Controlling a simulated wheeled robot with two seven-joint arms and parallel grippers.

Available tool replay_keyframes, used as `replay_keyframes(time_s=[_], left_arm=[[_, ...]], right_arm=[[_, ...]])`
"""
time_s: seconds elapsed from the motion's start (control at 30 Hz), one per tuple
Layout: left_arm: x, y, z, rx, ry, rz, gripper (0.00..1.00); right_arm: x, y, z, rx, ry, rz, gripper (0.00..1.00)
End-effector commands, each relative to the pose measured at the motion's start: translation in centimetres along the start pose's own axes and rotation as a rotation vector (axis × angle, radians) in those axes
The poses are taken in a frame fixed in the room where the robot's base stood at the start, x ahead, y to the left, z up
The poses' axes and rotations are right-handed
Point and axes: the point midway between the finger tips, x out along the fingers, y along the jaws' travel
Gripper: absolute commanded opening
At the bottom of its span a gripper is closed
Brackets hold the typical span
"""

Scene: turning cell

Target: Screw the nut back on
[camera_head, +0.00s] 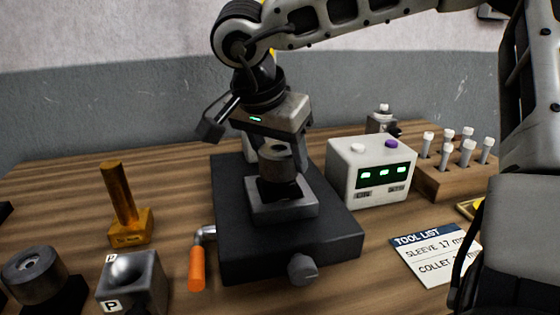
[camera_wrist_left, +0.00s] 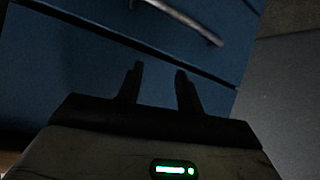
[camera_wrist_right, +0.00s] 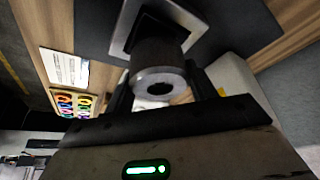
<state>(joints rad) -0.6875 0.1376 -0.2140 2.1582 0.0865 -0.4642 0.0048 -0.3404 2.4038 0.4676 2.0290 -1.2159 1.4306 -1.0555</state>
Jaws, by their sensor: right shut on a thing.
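A grey metal cylinder (camera_head: 277,162) with a round hole in its end, which looks like the nut, sits upright at the light square seat (camera_head: 284,207) of the black fixture (camera_head: 235,247). My right gripper (camera_head: 278,158) reaches down from above and is shut on it. In the right wrist view the nut (camera_wrist_right: 158,78) shows between the two fingers, its holed end facing the camera. Whether its lower end touches the seat or a thread is hidden. My left gripper (camera_wrist_left: 159,70) shows only in the left wrist view, with its fingers apart and nothing between them.
An orange-handled crank (camera_head: 197,262) and a knob (camera_head: 301,268) stick out from the fixture. A display box (camera_head: 370,170), a rack of pegs (camera_head: 455,175) and a tool list card (camera_head: 435,255) lie right.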

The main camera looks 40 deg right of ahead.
Motion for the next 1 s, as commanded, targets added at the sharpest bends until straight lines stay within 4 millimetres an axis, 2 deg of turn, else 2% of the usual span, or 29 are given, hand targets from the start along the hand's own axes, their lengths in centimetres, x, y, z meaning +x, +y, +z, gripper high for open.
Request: replay_keyframes(time_s=[0.1,0.2,0.53,0.7,0.8,1.0], left_arm=[[0.41,-0.1,0.69,0.0,-0.003,0.0,0.36],[0.4,-0.1,0.67,0.0,-0.003,-0.001,0.36],[0.39,-0.1,0.63,0.0,-0.002,-0.001,0.36],[0.35,-0.08,0.55,0.0,-0.001,-0.001,0.36],[0.33,-0.08,0.5,0.0,-0.001,-0.001,0.36],[0.12,-0.03,0.15,0.001,-0.001,-0.001,0.36]], right_arm=[[0.01,-0.28,0.09,0.219,0.001,0.084,0.3],[-0.15,-0.25,0.08,0.315,-0.004,0.122,0.3],[-0.22,-0.33,0.05,0.355,-0.005,0.134,0.3],[-0.25,-0.46,0.0,0.667,-0.008,0.263,0.3],[-0.28,-0.38,0.02,0.695,-0.01,0.273,0.3],[-0.33,-0.41,-0.02,0.921,-0.012,0.366,0.3]])
